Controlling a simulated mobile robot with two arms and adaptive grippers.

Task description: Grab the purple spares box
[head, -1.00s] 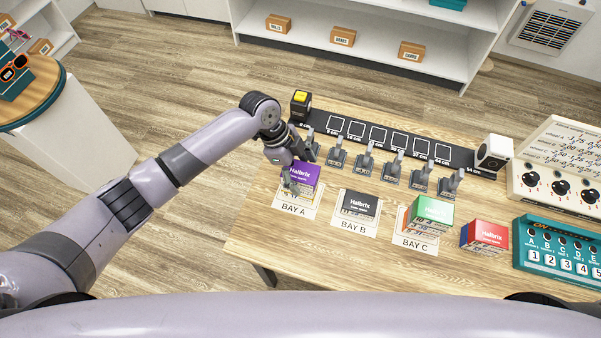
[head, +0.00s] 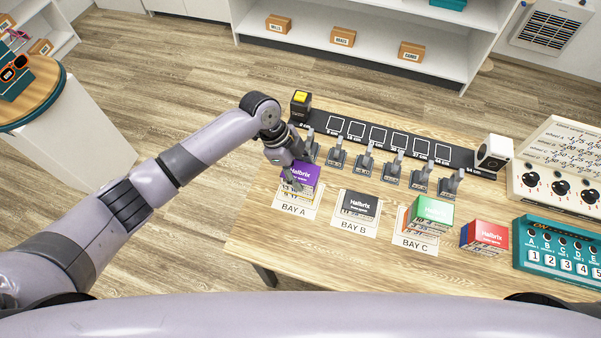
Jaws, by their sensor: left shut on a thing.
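The purple spares box (head: 302,174) is at bay A (head: 295,209) on the left part of the table. My left gripper (head: 291,180) reaches down over its left side and is shut on it. The gripper and wrist hide part of the box's left side. I cannot tell whether the box touches the mat. My right gripper is not in view.
A black box (head: 359,204) stands at bay B, a green box (head: 434,210) at bay C, and a red box (head: 485,235) right of it. Several grey clamp-like stands (head: 364,163) line a black ruler strip (head: 400,143) behind. A teal button panel (head: 560,256) is at the right.

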